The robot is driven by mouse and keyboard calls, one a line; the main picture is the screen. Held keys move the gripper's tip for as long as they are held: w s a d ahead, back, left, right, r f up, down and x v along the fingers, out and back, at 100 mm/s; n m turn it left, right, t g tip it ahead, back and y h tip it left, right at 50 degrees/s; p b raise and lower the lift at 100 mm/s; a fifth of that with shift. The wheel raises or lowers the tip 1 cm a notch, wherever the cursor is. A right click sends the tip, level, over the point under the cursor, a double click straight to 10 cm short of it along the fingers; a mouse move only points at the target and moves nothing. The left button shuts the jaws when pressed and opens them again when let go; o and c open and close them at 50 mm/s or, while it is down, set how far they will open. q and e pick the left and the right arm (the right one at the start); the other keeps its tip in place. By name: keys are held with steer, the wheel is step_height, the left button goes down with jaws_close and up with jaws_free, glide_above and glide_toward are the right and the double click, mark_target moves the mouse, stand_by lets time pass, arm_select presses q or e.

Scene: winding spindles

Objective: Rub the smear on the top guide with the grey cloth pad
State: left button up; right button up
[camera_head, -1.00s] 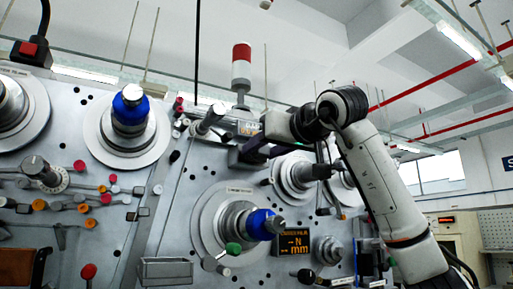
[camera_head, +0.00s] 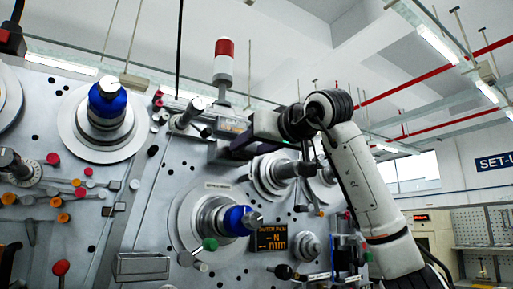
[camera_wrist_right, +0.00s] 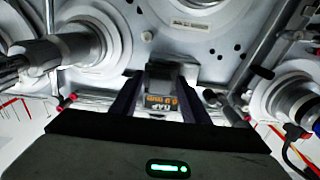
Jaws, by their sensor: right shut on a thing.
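My right gripper (camera_head: 232,148) reaches in from the right to the upper middle of the machine panel. In the right wrist view its two dark fingers (camera_wrist_right: 162,84) are shut on a small grey block, which I take for the grey cloth pad (camera_wrist_right: 172,71). A grey end also shows left of the fingers in the head view (camera_head: 216,153). A metal roller with a pale end (camera_head: 190,113), perhaps the top guide, is just up and left of the gripper. I cannot make out a smear or tell whether the pad touches a guide. My left gripper is out of view.
Blue-topped spindles (camera_head: 107,104) (camera_head: 236,219) jut from the panel left of and below the gripper. Grey spindles (camera_head: 277,173) stand close under my right arm. A red-and-white signal lamp (camera_head: 224,62) rises above. A shallow metal tray (camera_head: 141,266) is low on the panel.

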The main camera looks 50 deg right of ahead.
steer(key=shift+w+a, duration=0.3)
steer(key=shift+a, duration=0.7)
steer(key=shift+w+a, duration=0.35)
steer(key=shift+a, duration=0.6)
steer(key=shift+w+a, duration=0.3)
steer(key=shift+a, duration=0.7)
steer(key=shift+s, duration=0.1)
steer(key=shift+b+v, duration=0.3)
steer(key=shift+v, duration=2.65)
steer(key=v, duration=0.3)
steer(key=shift+d, duration=0.1)
steer(key=x, duration=0.7)
steer(key=shift+f+p, duration=0.2)
steer(key=shift+p, duration=0.1)
